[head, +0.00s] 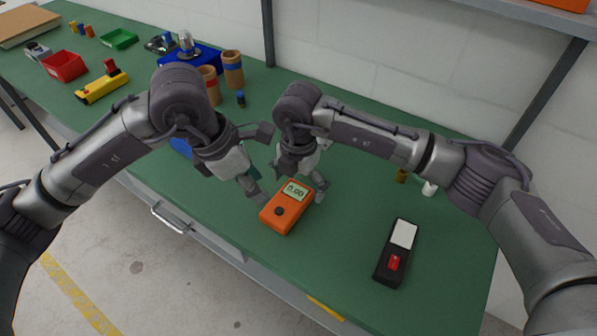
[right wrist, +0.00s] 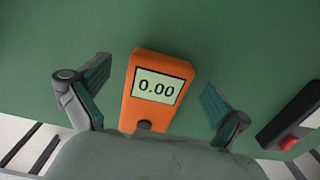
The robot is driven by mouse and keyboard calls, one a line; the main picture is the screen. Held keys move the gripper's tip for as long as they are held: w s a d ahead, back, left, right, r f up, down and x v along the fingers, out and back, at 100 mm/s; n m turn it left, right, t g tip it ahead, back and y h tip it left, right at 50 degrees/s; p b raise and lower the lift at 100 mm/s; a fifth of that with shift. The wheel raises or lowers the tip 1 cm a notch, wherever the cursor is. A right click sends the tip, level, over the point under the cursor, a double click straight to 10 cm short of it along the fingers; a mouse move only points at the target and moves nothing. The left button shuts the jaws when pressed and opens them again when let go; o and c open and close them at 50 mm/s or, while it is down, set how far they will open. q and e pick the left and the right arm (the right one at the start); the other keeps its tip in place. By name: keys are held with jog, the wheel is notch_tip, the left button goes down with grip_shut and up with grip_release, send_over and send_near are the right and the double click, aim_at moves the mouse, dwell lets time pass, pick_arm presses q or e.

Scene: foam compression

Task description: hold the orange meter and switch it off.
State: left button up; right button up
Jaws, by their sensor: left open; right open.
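The orange meter (head: 281,215) lies face up on the green bench, its display reading 0.00 and a dark round knob (head: 279,211) below the display. In the right wrist view the meter (right wrist: 131,110) lies between the two spread fingers of my right gripper (right wrist: 157,76), with green bench visible on both sides. In the head view my right gripper (head: 303,180) is open at the meter's far end. My left gripper (head: 258,163) is open and empty, with its lower finger close to the meter's left side; I cannot tell whether it touches.
A black device with a red button (head: 393,263) lies to the right of the meter. Small yellow and white pieces (head: 429,188) stand behind it. Cups (head: 232,70), a blue block, a red bin (head: 64,66) and a green tray (head: 119,39) stand farther left. The bench between meter and black device is clear.

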jog(key=shift+f, duration=0.25)
jog(key=c, duration=1.3)
pick_arm(q)
jog(key=shift+c, duration=0.6)
pick_arm(e)
jog(key=shift+c, duration=0.5)
pick_arm(q)
grip_shut()
